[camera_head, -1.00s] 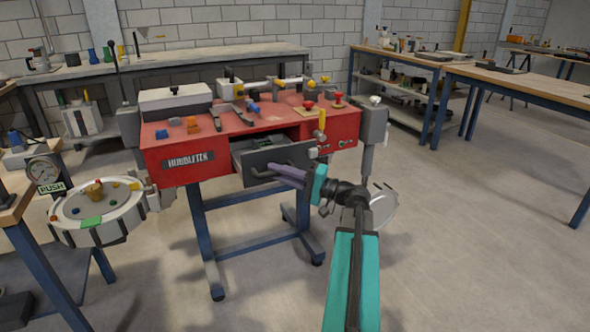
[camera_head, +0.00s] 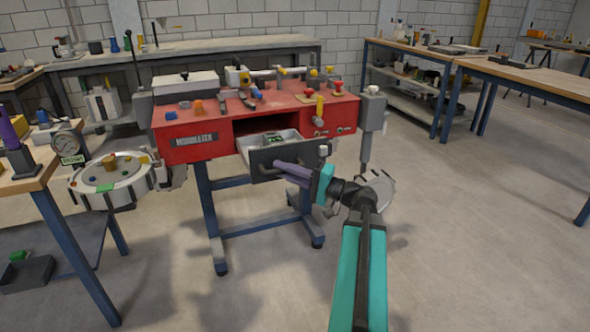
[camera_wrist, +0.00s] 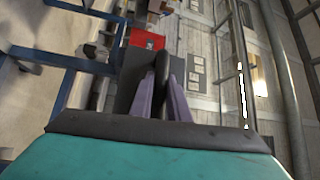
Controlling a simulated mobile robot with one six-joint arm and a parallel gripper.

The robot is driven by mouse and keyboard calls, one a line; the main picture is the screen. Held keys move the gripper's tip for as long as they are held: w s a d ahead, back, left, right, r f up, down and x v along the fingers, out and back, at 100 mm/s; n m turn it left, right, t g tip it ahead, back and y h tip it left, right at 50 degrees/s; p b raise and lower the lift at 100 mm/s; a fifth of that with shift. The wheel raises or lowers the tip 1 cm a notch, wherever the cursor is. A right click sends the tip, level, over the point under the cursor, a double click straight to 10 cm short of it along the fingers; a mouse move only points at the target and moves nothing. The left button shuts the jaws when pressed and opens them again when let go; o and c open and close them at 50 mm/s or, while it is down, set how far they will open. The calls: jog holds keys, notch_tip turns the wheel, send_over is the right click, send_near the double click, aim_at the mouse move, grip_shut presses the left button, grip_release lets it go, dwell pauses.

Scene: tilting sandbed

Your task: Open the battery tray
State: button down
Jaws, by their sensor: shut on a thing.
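The battery tray (camera_head: 262,161) is a drawer with a dark grey front in the red bench unit (camera_head: 190,144). It stands partly pulled out, and its light inner walls and a small green item (camera_head: 273,139) inside show in the head view. My gripper (camera_head: 284,168) is at the tray's front, with its purple fingers on the dark handle. In the wrist view the fingers (camera_wrist: 163,85) close on both sides of the black handle (camera_wrist: 161,92), in front of the grey tray front (camera_wrist: 134,72). Part of the handle is hidden by the fingers.
A round white device (camera_head: 115,182) with coloured knobs sits left of the red unit. A wooden table (camera_head: 28,168) with a gauge (camera_head: 66,145) stands at the left edge. Blue legs carry the red unit. The floor (camera_head: 460,230) at right is clear.

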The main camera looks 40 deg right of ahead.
jog(key=shift+a, duration=0.3)
jog(key=c, duration=1.8)
grip_release()
jog(key=shift+s, duration=0.1)
jog(key=shift+o, duration=0.6)
jog(key=shift+d, duration=0.3)
jog(key=shift+s+d, duration=0.1)
jog(key=p+v, duration=0.2)
jog(key=v, duration=1.1)
jog(key=shift+s, duration=0.3)
jog(key=shift+w, duration=0.1)
